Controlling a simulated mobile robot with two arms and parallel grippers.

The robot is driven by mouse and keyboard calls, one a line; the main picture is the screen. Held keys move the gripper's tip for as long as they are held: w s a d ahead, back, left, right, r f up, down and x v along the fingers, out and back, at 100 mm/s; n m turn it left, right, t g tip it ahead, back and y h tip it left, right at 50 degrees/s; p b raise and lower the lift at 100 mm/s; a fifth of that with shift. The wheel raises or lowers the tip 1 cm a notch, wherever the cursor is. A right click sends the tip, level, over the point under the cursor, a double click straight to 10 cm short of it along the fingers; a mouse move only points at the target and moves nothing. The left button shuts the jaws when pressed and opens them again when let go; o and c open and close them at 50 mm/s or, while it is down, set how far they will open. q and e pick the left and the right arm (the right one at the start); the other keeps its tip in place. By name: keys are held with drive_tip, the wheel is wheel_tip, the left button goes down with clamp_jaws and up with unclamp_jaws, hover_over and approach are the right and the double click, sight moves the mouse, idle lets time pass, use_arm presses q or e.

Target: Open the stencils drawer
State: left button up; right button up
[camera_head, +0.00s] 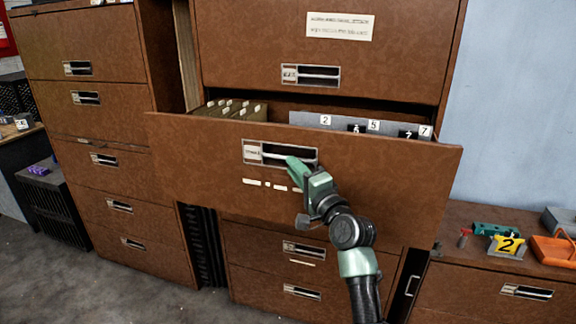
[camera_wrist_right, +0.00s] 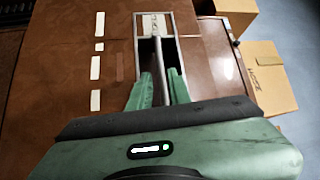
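The brown drawer (camera_head: 400,185) with number-stencil cards (camera_head: 300,118) and folders (camera_head: 232,110) in it stands well out from its cabinet, its inside showing. Its label is too small to read. Its handle (camera_head: 275,153) is a bar across a recessed metal frame; it also shows in the right wrist view (camera_wrist_right: 160,60). My right gripper (camera_head: 294,166) is at the handle, its green fingers reaching into the recess. In the right wrist view the fingers (camera_wrist_right: 161,85) lie close on both sides of the bar and look shut on it. My left gripper is not in view.
A closed drawer (camera_head: 385,60) is above and closed drawers (camera_head: 265,240) are below. Another cabinet (camera_head: 115,45) stands at the left. Grey floor (camera_head: 110,290) is clear at front left.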

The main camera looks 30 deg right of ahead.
sight(290, 213)
drive_tip(key=s, duration=0.2)
drive_tip(key=shift+s+a+f, duration=0.1)
drive_tip(key=shift+s+f, duration=0.1)
drive_tip(key=shift+s, duration=0.2)
